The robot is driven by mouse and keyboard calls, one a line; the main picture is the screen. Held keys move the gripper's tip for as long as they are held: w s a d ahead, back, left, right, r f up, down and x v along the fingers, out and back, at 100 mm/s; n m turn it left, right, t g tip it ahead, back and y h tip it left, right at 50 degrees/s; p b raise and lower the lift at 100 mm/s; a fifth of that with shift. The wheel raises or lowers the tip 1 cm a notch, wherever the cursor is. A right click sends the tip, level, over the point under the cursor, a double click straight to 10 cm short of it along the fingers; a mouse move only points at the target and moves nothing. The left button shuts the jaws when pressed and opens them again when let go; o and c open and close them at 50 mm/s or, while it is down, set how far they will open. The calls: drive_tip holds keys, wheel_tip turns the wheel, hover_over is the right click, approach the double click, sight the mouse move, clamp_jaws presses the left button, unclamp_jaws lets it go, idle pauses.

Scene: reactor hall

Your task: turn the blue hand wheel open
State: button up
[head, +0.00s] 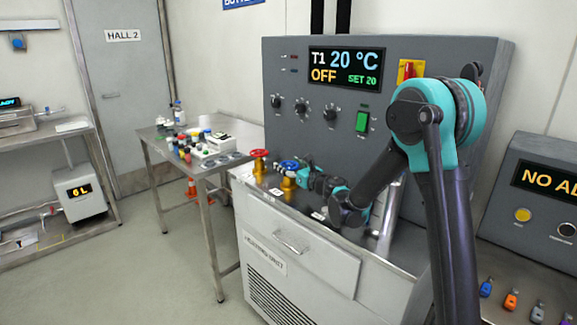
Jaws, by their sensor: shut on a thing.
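The blue hand wheel (290,166) sits on a brass valve on the steel top of the heating unit, near its left end. My gripper (299,171) reaches it from the right and is shut on it, as far as this small view shows. The fingers and part of the wheel overlap, so the exact grip on the rim is hard to see. A red hand wheel (259,153) on a similar brass valve stands just to the left, apart from my gripper.
The grey control panel (290,75) rises behind the valves; its display reads T1 20 °C, OFF, SET 20. A steel side table (158,143) with bottles and a rack stands to the left. Open floor lies at front left.

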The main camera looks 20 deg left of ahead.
sight(288, 163)
idle(0.3)
drive_tip(key=o, duration=1.2)
drive_tip(key=shift+c, duration=0.2)
wheel_tip(288, 163, up, 10)
